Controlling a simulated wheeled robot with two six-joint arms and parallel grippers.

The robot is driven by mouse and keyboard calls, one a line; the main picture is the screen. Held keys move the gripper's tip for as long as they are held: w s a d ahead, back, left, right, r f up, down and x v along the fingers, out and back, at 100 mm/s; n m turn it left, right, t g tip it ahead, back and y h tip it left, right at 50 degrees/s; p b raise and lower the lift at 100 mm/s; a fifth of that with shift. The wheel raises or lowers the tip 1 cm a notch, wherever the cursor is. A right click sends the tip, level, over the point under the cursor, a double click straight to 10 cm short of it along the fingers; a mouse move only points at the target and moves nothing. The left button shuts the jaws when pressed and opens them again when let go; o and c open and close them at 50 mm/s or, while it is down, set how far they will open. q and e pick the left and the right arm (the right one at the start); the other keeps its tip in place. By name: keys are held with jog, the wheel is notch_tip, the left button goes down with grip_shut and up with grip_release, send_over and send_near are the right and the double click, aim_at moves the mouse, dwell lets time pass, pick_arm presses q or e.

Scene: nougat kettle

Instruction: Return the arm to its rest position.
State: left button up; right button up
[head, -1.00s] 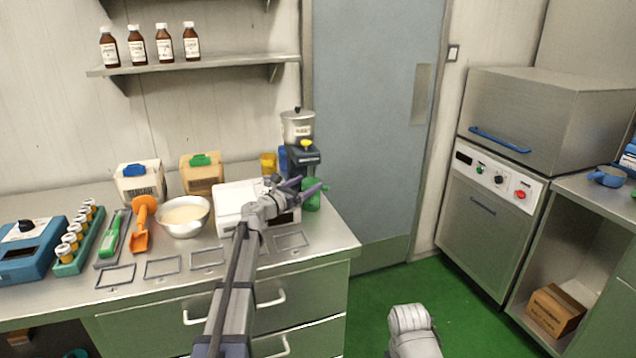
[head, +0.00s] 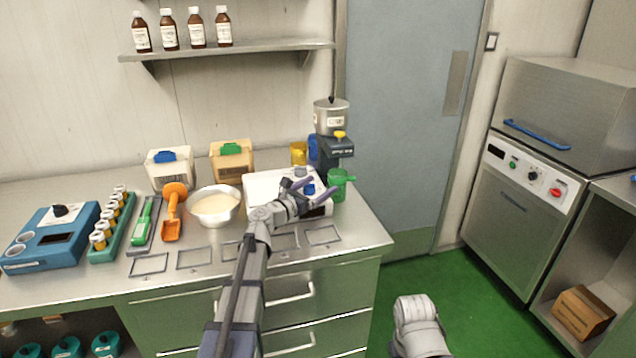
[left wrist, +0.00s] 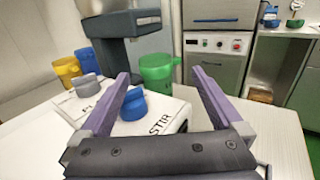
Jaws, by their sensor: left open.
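My left arm reaches over the counter in the head view. Its gripper (head: 312,190) has two purple fingers spread apart and holds nothing. The gripper is above the white stirrer box (head: 262,184), near its right end. In the left wrist view the open fingers (left wrist: 160,85) frame the box's blue knob (left wrist: 133,104) and the green cup (left wrist: 158,70), which stands beyond them. In the head view the green cup (head: 338,184) is right of the fingertips. Part of my right arm shows at the bottom of the head view; its gripper is out of sight.
The grinder-like machine with a metal pot (head: 331,116) stands behind the cup. A bowl (head: 216,205), an orange scoop (head: 173,212) and a vial rack (head: 112,228) are to the left. Empty frames (head: 195,257) lie along the front. Green floor (head: 470,295) is clear to the right.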

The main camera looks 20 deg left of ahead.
pick_arm(q)
jog(key=shift+s+d, duration=0.15)
jog(key=shift+d, duration=0.35)
